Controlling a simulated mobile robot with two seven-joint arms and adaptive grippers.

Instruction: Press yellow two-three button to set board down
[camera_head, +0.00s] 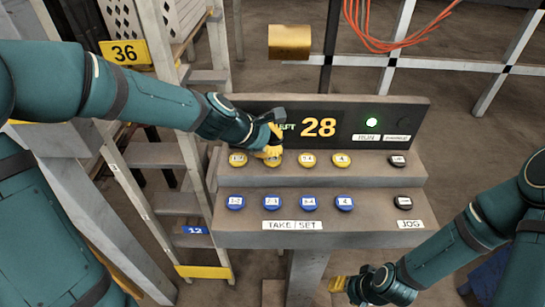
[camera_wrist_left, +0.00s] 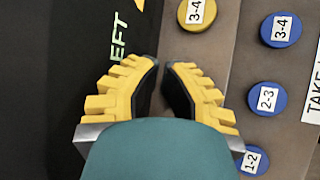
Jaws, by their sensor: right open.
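The control panel (camera_head: 320,180) has an upper row of yellow buttons and a lower row of blue ones. The yellow two-three button (camera_head: 272,161) is second from the left, partly covered by my left gripper (camera_head: 268,150). I cannot tell whether they touch. In the left wrist view, the left gripper (camera_wrist_left: 161,64) has its fingertips close together, with nothing between them; the yellow two-three button is hidden behind it. The yellow 3-4 button (camera_wrist_left: 197,12) shows beyond the fingers. My right gripper (camera_head: 338,284) is open and empty, low in front of the panel.
Black buttons, including one above JOG (camera_head: 403,202), are at the right. A ladder (camera_head: 165,155) and a yellow 36 sign (camera_head: 124,53) stand left. Orange cables (camera_head: 385,45) hang behind.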

